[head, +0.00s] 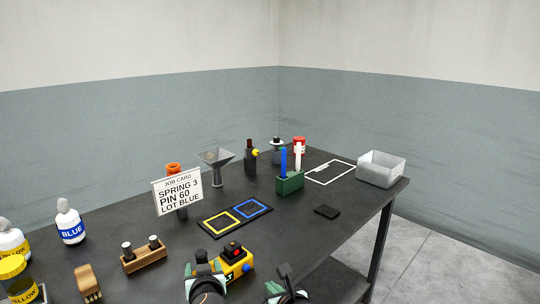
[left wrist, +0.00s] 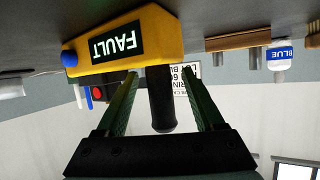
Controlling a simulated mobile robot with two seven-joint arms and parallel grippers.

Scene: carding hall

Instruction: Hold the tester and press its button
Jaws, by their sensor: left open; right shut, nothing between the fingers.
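The yellow tester (head: 237,259) stands near the front of the dark table, with a red button (head: 233,247) on top and a blue knob on its side. In the left wrist view the tester (left wrist: 165,35) appears upside down, its display reading FAULT. A black handle (left wrist: 160,98) projects from it, between the spread fingers of my left gripper (left wrist: 161,73). That gripper (head: 204,268) is open at the tester's left; I see a gap beside the handle, and finger contact is unclear. My right gripper (head: 285,272) is shut and empty, to the right of the tester and apart from it.
A job card (head: 177,191) reads SPRING 3, PIN 60, LOT BLUE. Behind the tester lies a mat with yellow and blue frames (head: 226,229). A wooden block with pins (head: 145,257) and a brush (head: 88,282) are left.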

